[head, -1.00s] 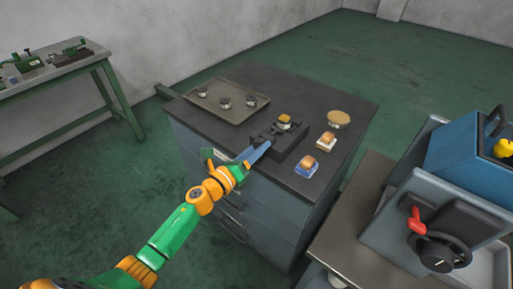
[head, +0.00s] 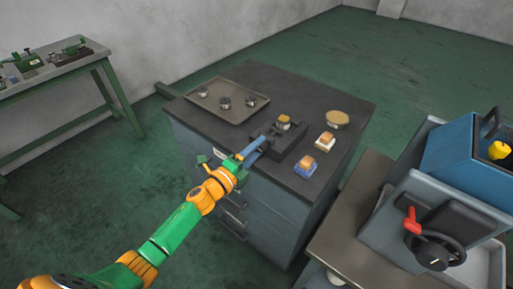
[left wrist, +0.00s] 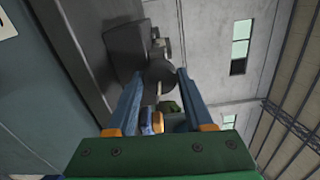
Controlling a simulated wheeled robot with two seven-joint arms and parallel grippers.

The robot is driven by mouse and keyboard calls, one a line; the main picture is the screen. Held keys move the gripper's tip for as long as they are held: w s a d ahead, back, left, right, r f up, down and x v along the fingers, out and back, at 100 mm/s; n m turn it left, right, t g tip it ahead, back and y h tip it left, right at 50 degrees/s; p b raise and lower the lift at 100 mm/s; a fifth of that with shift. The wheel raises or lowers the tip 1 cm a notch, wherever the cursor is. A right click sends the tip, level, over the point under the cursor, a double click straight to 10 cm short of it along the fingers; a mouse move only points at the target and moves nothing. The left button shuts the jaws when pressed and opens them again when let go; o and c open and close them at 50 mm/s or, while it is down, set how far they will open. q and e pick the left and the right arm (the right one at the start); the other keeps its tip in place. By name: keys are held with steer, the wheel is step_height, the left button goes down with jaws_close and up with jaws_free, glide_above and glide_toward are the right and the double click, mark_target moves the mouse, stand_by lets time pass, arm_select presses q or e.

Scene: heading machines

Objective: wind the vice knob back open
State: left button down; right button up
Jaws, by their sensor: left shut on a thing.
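The dark vice (head: 288,142) sits near the front edge of the cabinet top, with a small orange-topped piece (head: 284,122) at its far end. My left gripper (head: 259,142) reaches its front end from the left. In the left wrist view the dark round vice knob (left wrist: 160,73) lies between the two blue fingertips, and my left gripper (left wrist: 161,77) is shut on it. In the head view the fingers hide the knob. My right gripper is out of view.
A tray (head: 205,88) with several small metal pieces lies at the back left of the cabinet top (head: 310,100). A machine (head: 430,215) stands at the right.

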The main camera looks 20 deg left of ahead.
arm_select(q)
steer(key=shift+n, duration=0.5)
steer(key=shift+c, duration=1.4)
jaws_free()
steer(key=v, duration=0.7)
